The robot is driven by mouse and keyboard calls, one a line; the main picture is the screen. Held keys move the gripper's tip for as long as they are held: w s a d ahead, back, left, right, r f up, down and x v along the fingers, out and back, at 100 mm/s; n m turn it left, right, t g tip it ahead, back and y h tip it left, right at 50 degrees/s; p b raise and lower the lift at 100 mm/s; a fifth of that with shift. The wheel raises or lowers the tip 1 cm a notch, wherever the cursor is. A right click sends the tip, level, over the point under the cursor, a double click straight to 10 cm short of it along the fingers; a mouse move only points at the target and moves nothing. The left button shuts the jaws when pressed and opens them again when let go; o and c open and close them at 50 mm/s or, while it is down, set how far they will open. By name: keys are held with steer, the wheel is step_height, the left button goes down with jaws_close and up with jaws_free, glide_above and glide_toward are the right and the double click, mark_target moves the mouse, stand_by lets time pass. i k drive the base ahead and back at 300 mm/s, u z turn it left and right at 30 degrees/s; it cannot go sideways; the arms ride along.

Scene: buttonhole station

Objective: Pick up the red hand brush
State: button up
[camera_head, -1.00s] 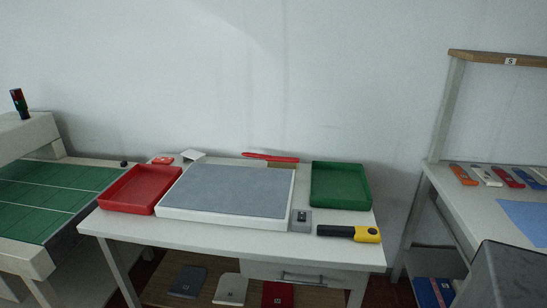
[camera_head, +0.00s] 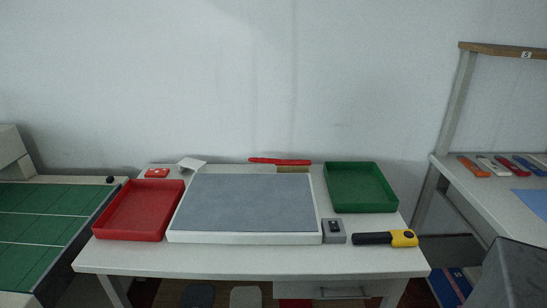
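The red hand brush (camera_head: 280,161) lies at the back edge of the white table, near the wall. It is long and thin, with its tan bristle block (camera_head: 292,169) showing under its right part. It sits behind the grey padded board (camera_head: 250,203), between a small white angled piece and the green tray. The board hides part of the table in front of it. My gripper is not in view, so I cannot see whether it holds anything.
A red tray (camera_head: 140,209) stands left of the board and a green tray (camera_head: 361,187) right. A yellow-black handheld device (camera_head: 404,238) and a small grey box (camera_head: 334,231) lie front right. A green-topped conveyor (camera_head: 40,222) is left; a shelved table (camera_head: 490,182) is right.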

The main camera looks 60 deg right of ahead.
mark_target(303, 163)
steer(key=i, duration=1.1)
steer(key=u, duration=0.4)
